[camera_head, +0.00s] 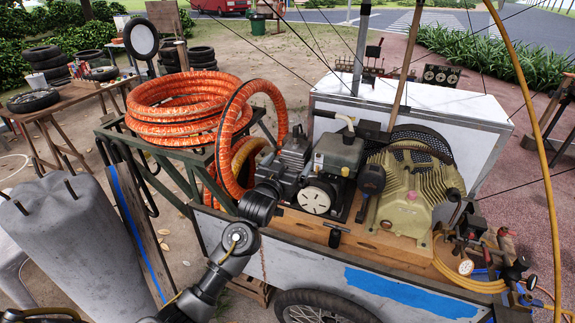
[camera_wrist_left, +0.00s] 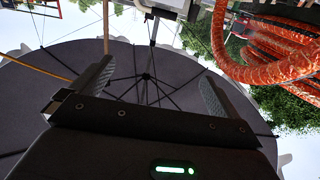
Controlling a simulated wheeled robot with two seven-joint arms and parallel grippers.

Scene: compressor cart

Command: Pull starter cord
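The engine (camera_head: 338,152) sits on the wooden deck of the cart, with a pale round slotted starter cover (camera_head: 315,199) facing me. A small black T-shaped handle (camera_head: 337,232) shows at the deck's front edge and may be the starter grip. No cord can be made out. My left gripper (camera_head: 292,150) is at the left side of the engine, its fingers hard to tell from the dark parts there. In the left wrist view its two fingers (camera_wrist_left: 155,75) stand wide apart with nothing between them. My right gripper is not in view.
An orange hose coil (camera_head: 180,105) lies on a rack left of the engine, one loop hanging close to my left gripper. A tan compressor (camera_head: 413,195) stands right of the engine. A grey parasol canopy (camera_wrist_left: 130,130) is overhead. Gauges and fittings (camera_head: 490,255) crowd the cart's right end.

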